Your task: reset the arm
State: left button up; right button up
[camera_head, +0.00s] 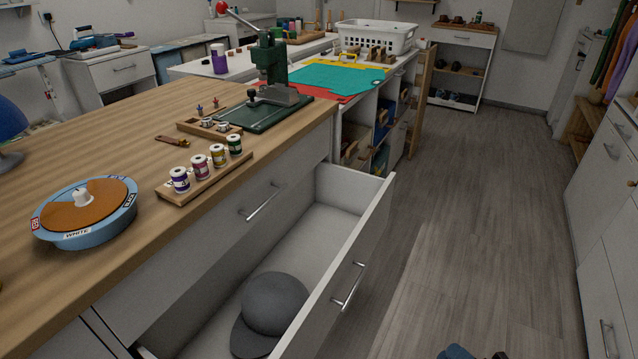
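Only a small dark blue and black tip of my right gripper (458,352) shows at the bottom edge, over the floor to the right of the open drawer. Most of it is cut off, so I cannot tell whether it is open or shut. My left gripper is not in view. The drawer (352,215) under the wooden counter is pulled out. A dark grey cap (274,303) lies inside it at the near end. My visible gripper tip is apart from the drawer and the cap.
The wooden counter (95,130) holds a round blue-rimmed turntable (85,240), a rack of thread spools (205,178) and a green press (272,60). White cabinets (605,170) line the right side. The floor (470,200) between is clear.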

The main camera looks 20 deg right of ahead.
jog(key=w+d+r+n+g+y, duration=0.2)
jog(key=d+r+n, duration=0.1)
jog(key=d, duration=0.3)
jog(key=s+a+r+m+g+h, duration=0.2)
jog(key=s+a+m+g+h, duration=0.55)
jog(key=s+a+m, duration=0.85)
jog(key=shift+w+a+m, duration=1.15)
jog(key=shift+a+m, duration=0.2)
jog(key=shift+m, duration=1.85)
pick_arm(q)
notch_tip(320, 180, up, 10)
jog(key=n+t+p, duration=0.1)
jog(key=p, duration=1.1)
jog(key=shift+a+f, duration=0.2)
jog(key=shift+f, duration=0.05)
pick_arm(e)
notch_tip(320, 180, up, 9)
jog(key=m+t, duration=0.1)
jog(key=shift+w+d+h, duration=0.15)
jog(key=shift+w+h, duration=0.05)
jog(key=shift+h, duration=0.15)
